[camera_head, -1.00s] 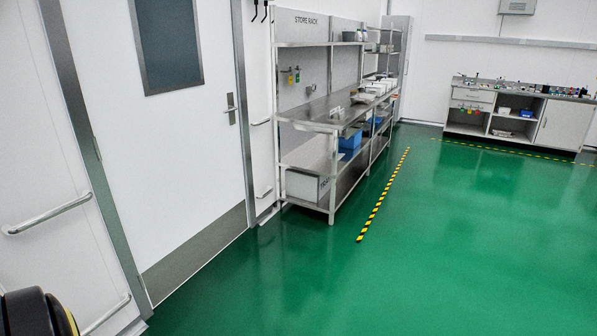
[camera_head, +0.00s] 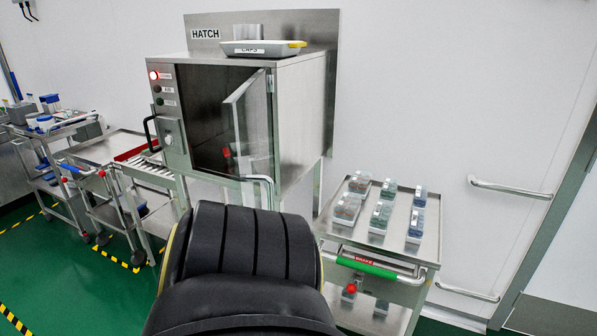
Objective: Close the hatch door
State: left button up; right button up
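The hatch (camera_head: 305,120) is a steel cabinet against the wall, with a sign reading HATCH above it. Its glazed, steel-framed door (camera_head: 252,125) stands partly open, swung out at the right side of the opening. The dark interior (camera_head: 205,110) shows to the left of the door. A red lamp glows on the panel at the upper left of the front. A black curved handle (camera_head: 149,132) sticks out at the front's left side. A black part of my arm covers the area below the door. Neither gripper is in view.
A tray marked CAPS (camera_head: 262,48) sits on top of the hatch. A cart (camera_head: 432,225) with several small racks stands to the right. Other carts (camera_head: 95,152) and a roller shelf (camera_head: 140,170) are at the left. Green floor (camera_head: 40,260) is free at lower left.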

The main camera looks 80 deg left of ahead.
aim_at(265, 188)
jog(key=u, duration=2.85)
jog(key=i, duration=1)
